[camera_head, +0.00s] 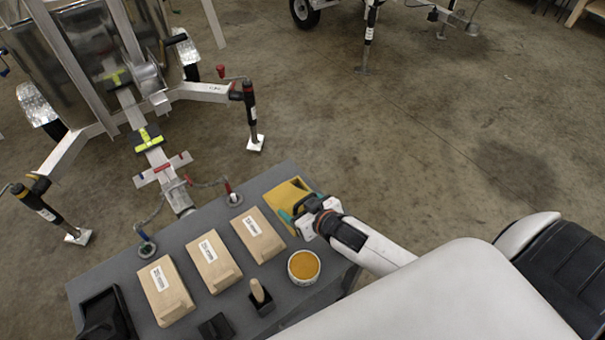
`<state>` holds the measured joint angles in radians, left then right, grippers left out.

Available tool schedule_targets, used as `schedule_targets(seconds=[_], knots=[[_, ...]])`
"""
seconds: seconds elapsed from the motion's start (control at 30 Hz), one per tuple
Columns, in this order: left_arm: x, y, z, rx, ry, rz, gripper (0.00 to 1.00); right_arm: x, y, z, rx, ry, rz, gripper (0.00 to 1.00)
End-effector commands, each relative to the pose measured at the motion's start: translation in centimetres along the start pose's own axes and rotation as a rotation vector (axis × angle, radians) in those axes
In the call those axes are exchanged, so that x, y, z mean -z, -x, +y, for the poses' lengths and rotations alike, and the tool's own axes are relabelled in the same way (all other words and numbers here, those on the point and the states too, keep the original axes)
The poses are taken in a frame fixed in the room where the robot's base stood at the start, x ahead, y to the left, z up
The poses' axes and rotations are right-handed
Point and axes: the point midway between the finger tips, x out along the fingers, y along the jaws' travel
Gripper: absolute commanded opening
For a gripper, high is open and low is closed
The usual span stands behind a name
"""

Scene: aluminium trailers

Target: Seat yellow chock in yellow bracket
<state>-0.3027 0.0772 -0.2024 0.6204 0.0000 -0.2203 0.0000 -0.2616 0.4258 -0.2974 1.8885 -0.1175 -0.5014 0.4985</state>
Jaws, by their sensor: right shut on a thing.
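The yellow chock (286,193) is at the back right corner of the grey table, a wedge-like block. My right gripper (300,214) reaches in from the right and is shut on the chock's near side. The fingers hide part of the chock, and I cannot tell whether it is touching the table. A black piece with yellow-green marking (148,138) sits on the trailer's tongue, and a smaller yellow-green piece (117,77) is farther up; I cannot tell whether either is the yellow bracket. My left gripper is not in view.
The grey table (205,228) holds several brown boxes (166,288), a bowl of orange stuff (304,266), a wooden-handled tool in a black holder (261,297) and black trays (105,315). The trailer's jack legs (249,110) stand beyond. The floor (440,130) to the right is clear.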

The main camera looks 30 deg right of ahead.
Motion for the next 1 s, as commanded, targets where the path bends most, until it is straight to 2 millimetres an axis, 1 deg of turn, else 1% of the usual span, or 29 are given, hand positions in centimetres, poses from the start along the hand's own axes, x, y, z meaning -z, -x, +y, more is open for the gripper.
schedule_targets(seconds=[0.03,0.1,0.2,0.3,0.43,0.77,1.0], knots=[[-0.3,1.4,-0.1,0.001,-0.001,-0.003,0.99,-1.3,-1.0,-1.5,0.002,0.005,0.009,0.36],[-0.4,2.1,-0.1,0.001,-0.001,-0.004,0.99,-1.6,-2.4,-3.1,0.004,0.005,0.029,0.36],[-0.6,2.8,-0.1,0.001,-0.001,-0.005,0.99,-2.1,-3.8,-4.9,0.009,0.000,0.052,0.36],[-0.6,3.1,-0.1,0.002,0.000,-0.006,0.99,-2.3,-4.6,-6.2,0.015,-0.006,0.067,0.36],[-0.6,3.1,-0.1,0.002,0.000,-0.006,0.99,-2.3,-5.0,-6.7,0.017,-0.011,0.075,0.36],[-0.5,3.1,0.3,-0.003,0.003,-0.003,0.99,-2.3,-5.0,-6.7,0.017,-0.011,0.076,0.36],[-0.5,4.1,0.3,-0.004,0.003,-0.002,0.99,-2.4,-4.7,-6.7,0.019,-0.015,0.078,0.36]])
